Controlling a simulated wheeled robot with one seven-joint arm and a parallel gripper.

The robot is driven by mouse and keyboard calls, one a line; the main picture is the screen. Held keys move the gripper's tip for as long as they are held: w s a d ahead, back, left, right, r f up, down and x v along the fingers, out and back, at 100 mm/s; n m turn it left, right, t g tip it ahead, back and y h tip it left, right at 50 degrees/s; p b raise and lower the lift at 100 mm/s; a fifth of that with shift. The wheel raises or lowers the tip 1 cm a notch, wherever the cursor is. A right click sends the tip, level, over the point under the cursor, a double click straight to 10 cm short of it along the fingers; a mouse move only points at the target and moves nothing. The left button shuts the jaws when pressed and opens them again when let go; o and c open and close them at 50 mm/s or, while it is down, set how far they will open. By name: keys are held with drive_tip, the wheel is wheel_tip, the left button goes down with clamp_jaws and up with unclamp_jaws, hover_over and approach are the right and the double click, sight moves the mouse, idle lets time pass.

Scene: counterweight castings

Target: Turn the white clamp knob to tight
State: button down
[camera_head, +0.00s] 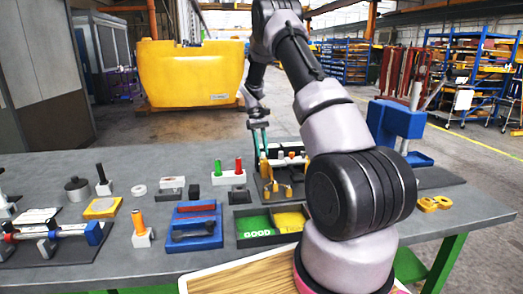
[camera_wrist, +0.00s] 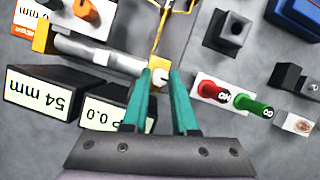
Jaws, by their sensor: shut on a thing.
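The white clamp knob (camera_wrist: 160,77) shows in the wrist view between the fingertips of my gripper (camera_wrist: 160,85). A small dark mark is visible on its face; whether it points to tight cannot be read. The teal fingers are closed on the knob from both sides. The knob sits at the end of a silver bar (camera_wrist: 95,54) with orange end pieces. In the head view my gripper (camera_head: 262,152) reaches down to the fixture on its dark base plate (camera_head: 265,198); the knob is hidden there.
A dark block labelled 54 mm (camera_wrist: 45,95) stands beside the fixture. A white holder (camera_head: 229,178) with red and green handles is left of it. A sorting tray (camera_head: 246,241) with green and yellow sections and a blue tray (camera_head: 193,240) lie in front. A blue machine (camera_head: 397,122) stands right.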

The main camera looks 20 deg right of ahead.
idle(0.4)
drive_tip(key=c, duration=0.7)
unclamp_jaws()
drive_tip(key=v, duration=1)
drive_tip(key=shift+r, duration=0.4)
drive_tip(key=shift+w, duration=0.15)
